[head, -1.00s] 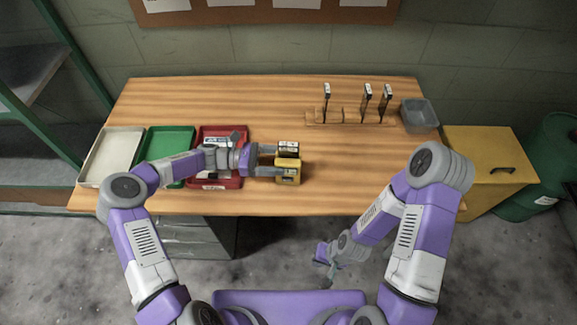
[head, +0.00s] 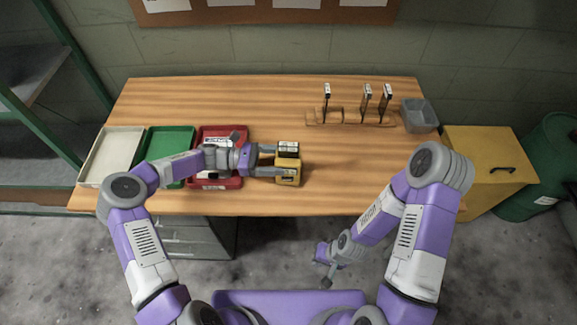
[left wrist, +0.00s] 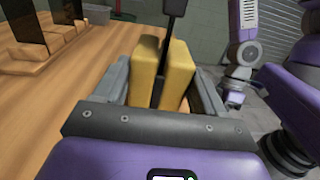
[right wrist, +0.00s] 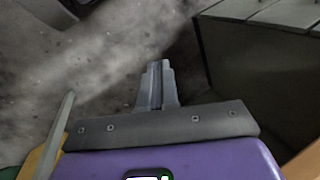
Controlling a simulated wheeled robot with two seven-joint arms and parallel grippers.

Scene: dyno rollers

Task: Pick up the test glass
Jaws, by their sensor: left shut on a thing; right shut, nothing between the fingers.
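A yellow block (head: 289,177) stands near the front middle of the table, and a dark, thin plate with a label (head: 288,149), which looks like the test glass, stands upright in its slot. In the left wrist view the yellow block (left wrist: 143,72) shows as two halves with the dark plate (left wrist: 172,40) between them. My left gripper (head: 272,160) comes from the left, its fingers on both sides of the yellow block and shut on it. The block seems to rest on the table. My right gripper (head: 327,280) is shut and empty, low in front of the table.
A wooden rack (head: 345,118) with several dark labelled plates stands at the back right, beside a grey bin (head: 419,115). White (head: 110,157), green (head: 152,172) and red (head: 212,185) trays line the left. A yellow cabinet (head: 490,165) stands right. The table's middle is clear.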

